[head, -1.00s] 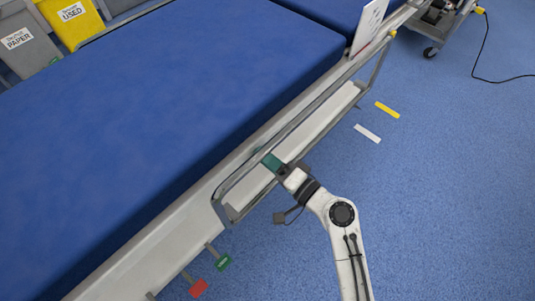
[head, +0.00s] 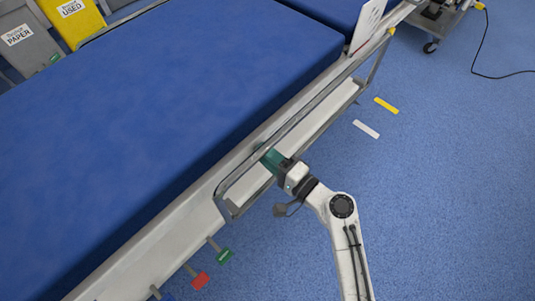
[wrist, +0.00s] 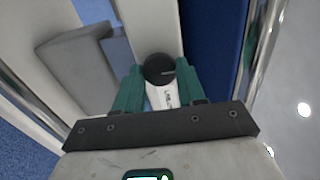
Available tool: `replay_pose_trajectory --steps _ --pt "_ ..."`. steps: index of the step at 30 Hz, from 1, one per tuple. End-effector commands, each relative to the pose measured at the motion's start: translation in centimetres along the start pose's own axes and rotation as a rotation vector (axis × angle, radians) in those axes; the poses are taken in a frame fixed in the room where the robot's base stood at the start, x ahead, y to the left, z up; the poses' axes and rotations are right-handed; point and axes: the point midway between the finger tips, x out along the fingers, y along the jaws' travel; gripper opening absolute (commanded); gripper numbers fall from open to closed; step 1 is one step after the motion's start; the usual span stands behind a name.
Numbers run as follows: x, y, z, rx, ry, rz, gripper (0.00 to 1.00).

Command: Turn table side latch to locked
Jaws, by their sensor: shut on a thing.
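The table side latch shows in the wrist view as a black round knob (wrist: 158,66) with a white lettered part (wrist: 163,97) below it. My gripper (wrist: 160,72) has its teal fingers on either side of the knob, shut on it. The lettering is too small to read surely. In the head view my gripper (head: 269,156) reaches the side of the blue-topped table (head: 170,110), by the metal side rail (head: 300,118). The latch is hidden there behind my fingers and the rail.
Green (head: 225,257) and red (head: 200,281) pedals stick out below the table's near side. The metal rail runs close by my fingers.

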Motion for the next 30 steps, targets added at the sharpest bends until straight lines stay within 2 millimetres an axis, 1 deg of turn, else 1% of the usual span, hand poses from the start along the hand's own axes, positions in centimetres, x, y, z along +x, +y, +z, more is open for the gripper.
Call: replay_pose_trajectory --steps 2,3,10,11,17,20,23,30 --pt "-0.1 0.1 -0.1 0.002 0.004 0.002 0.09" --pt "-0.1 0.1 -0.1 0.002 0.004 0.002 0.41" --pt "-0.1 0.1 -0.1 0.000 0.002 0.001 0.63" --pt "0.0 0.1 -0.1 0.000 0.002 0.001 0.65" --pt "0.0 0.0 0.0 0.000 0.001 0.001 0.65" --pt "-0.4 0.0 0.0 0.000 0.002 0.001 0.65" --pt "-1.5 0.1 -0.1 0.001 0.004 0.002 0.65" --pt "-6.1 0.0 -0.1 0.001 0.005 0.003 0.65"
